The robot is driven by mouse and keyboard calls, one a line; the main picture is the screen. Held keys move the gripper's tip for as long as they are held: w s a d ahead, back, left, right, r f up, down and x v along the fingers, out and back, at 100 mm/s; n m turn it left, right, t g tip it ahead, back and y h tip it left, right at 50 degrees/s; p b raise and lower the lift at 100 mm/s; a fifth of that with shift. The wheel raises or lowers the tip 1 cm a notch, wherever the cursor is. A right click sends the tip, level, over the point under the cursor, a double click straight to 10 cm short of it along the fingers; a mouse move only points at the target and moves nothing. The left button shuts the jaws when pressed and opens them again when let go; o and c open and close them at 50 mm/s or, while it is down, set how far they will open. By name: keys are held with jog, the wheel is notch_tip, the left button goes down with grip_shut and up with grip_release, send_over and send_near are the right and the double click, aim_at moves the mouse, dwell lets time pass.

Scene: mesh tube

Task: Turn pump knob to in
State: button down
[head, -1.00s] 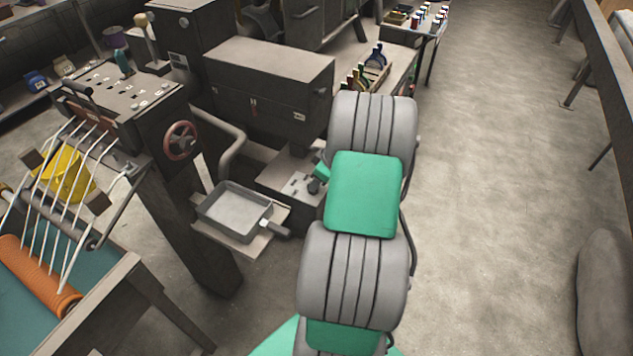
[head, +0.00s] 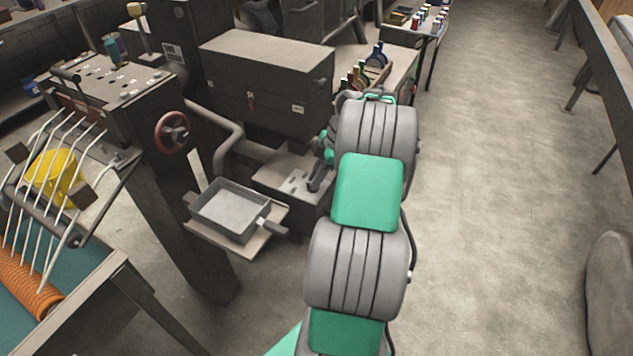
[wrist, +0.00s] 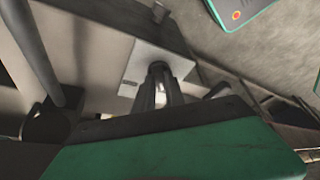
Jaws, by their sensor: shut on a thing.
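A low dark pump unit with a pale grey control plate (head: 297,183) stands left of my arm in the head view. My gripper (head: 315,182) reaches down to this plate from the right. In the wrist view my gripper (wrist: 161,84) points at a pale plate (wrist: 145,58). Its fingers are shut on a small dark round knob (wrist: 158,68), which I take to be the pump knob. The fingers cover most of the knob, so which way it points cannot be told. The markings on the plate are too small to read.
A red handwheel (head: 171,132) is on the machine post. A large dark box (head: 268,85) stands behind the pump. The floor (head: 500,200) at right is clear.

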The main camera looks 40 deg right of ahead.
jog(key=shift+w+d+n+g, duration=0.15)
jog(key=shift+n+g, duration=0.25)
jog(key=shift+n, duration=0.7)
jog(key=shift+r, duration=0.1)
jog(key=c, duration=1.4)
grip_release()
jog(key=p+v, duration=0.3)
jog(key=v, duration=0.4)
jog(key=shift+d+r, duration=0.15)
jog(key=shift+r, duration=0.15)
